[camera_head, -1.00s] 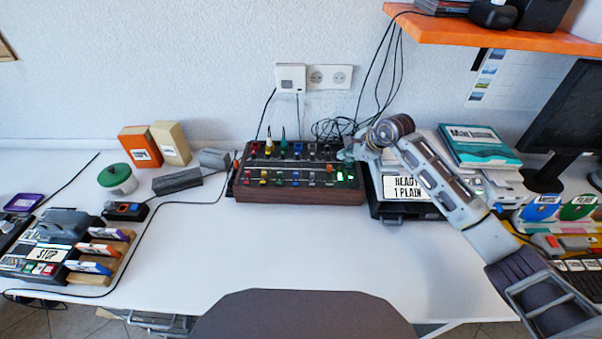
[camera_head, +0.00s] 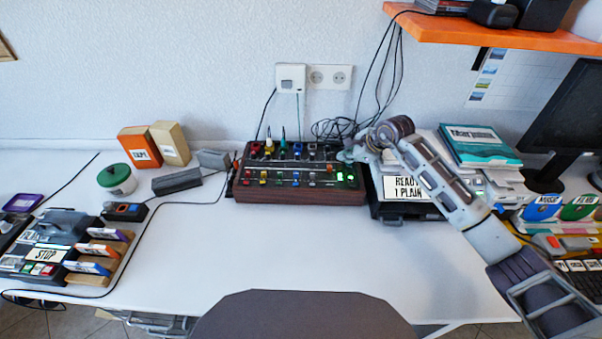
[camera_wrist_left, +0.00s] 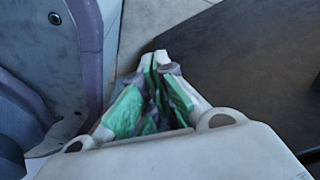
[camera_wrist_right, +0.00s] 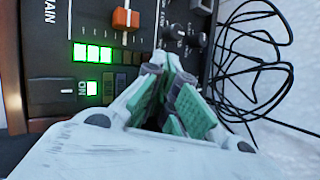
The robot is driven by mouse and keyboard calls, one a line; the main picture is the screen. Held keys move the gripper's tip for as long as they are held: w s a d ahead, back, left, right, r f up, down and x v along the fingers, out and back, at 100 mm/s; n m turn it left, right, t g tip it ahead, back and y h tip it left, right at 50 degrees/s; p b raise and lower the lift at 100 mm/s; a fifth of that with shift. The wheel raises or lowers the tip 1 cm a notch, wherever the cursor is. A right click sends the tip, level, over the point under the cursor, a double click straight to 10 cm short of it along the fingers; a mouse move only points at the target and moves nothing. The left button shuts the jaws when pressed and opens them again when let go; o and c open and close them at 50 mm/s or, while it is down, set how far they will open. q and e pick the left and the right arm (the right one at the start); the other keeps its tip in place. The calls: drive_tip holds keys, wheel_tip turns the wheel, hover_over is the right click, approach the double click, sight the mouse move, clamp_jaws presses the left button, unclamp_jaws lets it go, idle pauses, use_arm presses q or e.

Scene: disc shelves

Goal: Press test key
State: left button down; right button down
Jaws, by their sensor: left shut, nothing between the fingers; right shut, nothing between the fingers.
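The mixer console (camera_head: 300,197) with a wooden front sits at the back of the desk, with coloured knobs and sliders. Green lit keys (camera_wrist_right: 92,54) show on it in the right wrist view, with a lit ON key (camera_wrist_right: 92,88) beside them. I cannot read a label marking the test key. My right gripper (camera_head: 346,156) is shut and empty at the console's right end; its fingertips (camera_wrist_right: 168,64) appear over the panel near dark knobs, and I cannot tell whether they touch. My left gripper (camera_wrist_left: 153,62) is shut and empty, away from the console.
A black device with a READY 1 PLAIN label (camera_head: 403,188) stands right of the console, under my right arm. Loose black cables (camera_wrist_right: 252,60) lie behind. A STOP deck (camera_head: 45,254) and a green-lidded jar (camera_head: 116,178) stand left. The desk front (camera_head: 245,255) is clear.

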sight(346, 165)
idle(0.4)
drive_tip(key=shift+r+p, duration=0.35)
drive_tip(key=shift+r, duration=0.35)
wheel_tip(346, 165, up, 6)
drive_tip(key=p, duration=0.3)
idle(0.7)
idle(0.6)
